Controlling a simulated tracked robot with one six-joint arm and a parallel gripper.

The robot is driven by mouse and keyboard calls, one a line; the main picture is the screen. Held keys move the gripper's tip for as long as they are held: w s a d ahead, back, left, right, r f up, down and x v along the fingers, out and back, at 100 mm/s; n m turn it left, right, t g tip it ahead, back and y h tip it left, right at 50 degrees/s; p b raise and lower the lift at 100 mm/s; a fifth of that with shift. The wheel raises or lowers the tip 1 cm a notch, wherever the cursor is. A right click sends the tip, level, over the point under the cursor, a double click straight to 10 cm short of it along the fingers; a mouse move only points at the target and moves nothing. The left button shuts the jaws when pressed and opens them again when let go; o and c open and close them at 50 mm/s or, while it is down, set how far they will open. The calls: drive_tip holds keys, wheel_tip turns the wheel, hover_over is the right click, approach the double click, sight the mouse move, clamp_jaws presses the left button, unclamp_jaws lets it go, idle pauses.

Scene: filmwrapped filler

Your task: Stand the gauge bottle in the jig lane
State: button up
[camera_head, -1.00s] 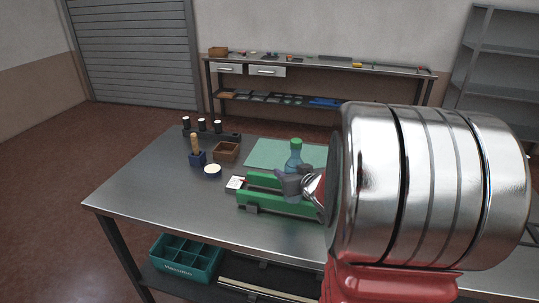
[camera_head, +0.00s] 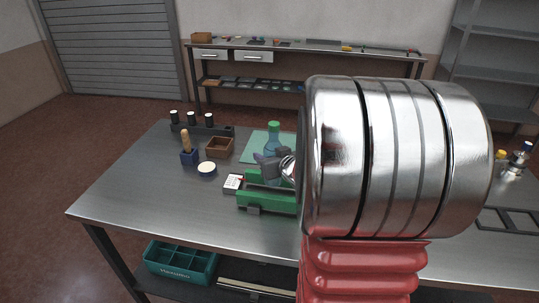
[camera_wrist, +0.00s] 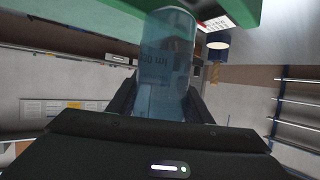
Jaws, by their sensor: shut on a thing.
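The gauge bottle (camera_head: 273,138) is clear blue with a green cap and stands roughly upright in the head view. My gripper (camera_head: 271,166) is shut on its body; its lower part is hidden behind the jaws. In the wrist view the blue bottle (camera_wrist: 166,60) sits between my two fingers (camera_wrist: 158,100), with dark marks on its side. The green jig lane (camera_head: 266,203) lies on the bench, just below and in front of my gripper. My arm hides the lane's right end. I cannot tell how high the bottle's base is above the lane.
A green mat (camera_head: 257,144) lies behind the bottle. The bench's front left (camera_head: 130,200) is clear.

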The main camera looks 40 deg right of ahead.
drive_tip(key=shift+s+d+f, duration=0.1)
drive_tip(key=shift+d+f, duration=0.05)
drive_tip(key=shift+f, duration=3.25)
